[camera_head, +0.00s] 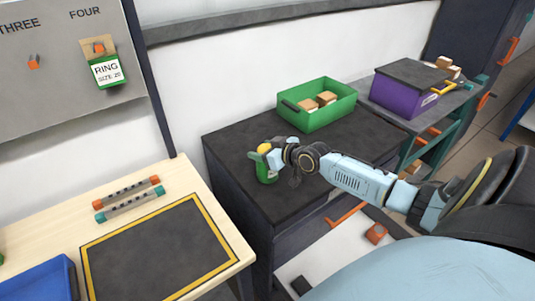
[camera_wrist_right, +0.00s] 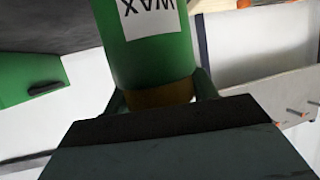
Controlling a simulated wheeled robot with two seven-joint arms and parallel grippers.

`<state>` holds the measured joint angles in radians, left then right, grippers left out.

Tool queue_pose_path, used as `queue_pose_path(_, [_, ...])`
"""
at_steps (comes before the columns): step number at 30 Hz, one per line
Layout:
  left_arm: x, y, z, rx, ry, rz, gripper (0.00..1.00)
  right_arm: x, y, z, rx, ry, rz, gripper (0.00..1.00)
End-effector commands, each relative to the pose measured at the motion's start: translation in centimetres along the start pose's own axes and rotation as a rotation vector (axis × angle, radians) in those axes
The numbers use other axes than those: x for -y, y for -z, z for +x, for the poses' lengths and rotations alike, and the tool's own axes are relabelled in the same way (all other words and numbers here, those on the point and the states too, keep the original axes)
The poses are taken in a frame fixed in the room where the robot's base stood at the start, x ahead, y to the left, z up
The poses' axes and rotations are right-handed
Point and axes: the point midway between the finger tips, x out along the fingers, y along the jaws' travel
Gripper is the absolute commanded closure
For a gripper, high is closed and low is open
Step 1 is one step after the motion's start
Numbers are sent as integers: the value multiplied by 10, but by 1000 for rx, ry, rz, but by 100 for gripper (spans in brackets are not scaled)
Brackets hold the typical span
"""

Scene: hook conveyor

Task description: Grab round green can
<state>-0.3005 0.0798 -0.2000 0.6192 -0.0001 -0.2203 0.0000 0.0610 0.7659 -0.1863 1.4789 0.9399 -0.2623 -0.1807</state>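The round green can (camera_head: 265,172) stands near the front-left edge of the dark cabinet top, with a yellow top and a pale label. My right gripper (camera_head: 275,157) is at the can's upper part and partly covers it. In the right wrist view the can (camera_wrist_right: 150,62) fills the upper middle, its white label reading WAX upside down. A finger shows close against each side of its narrower yellow-brown end, and the gripper looks shut on it. The fingertips are hidden behind the can. My left gripper is not in view.
A green bin (camera_head: 318,116) with wooden blocks stands behind my right gripper. A purple box (camera_head: 401,100) is further right. A light wooden table (camera_head: 60,235) with a dark yellow-bordered mat (camera_head: 160,250) and a blue tray (camera_head: 40,283) is on the left.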

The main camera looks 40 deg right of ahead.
Motion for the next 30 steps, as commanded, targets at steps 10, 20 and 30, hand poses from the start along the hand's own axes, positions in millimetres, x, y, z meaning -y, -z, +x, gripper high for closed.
queue_pose_path(10, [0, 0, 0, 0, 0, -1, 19, 0, 0, 0, 1, 0, 0, 92])
queue_pose_path(20, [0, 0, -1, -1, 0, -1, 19, -1, 4, -1, -4, -1, -1, 100])
queue_pose_path(30, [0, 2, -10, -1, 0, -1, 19, -1, 59, -24, -8, 0, -5, 100])
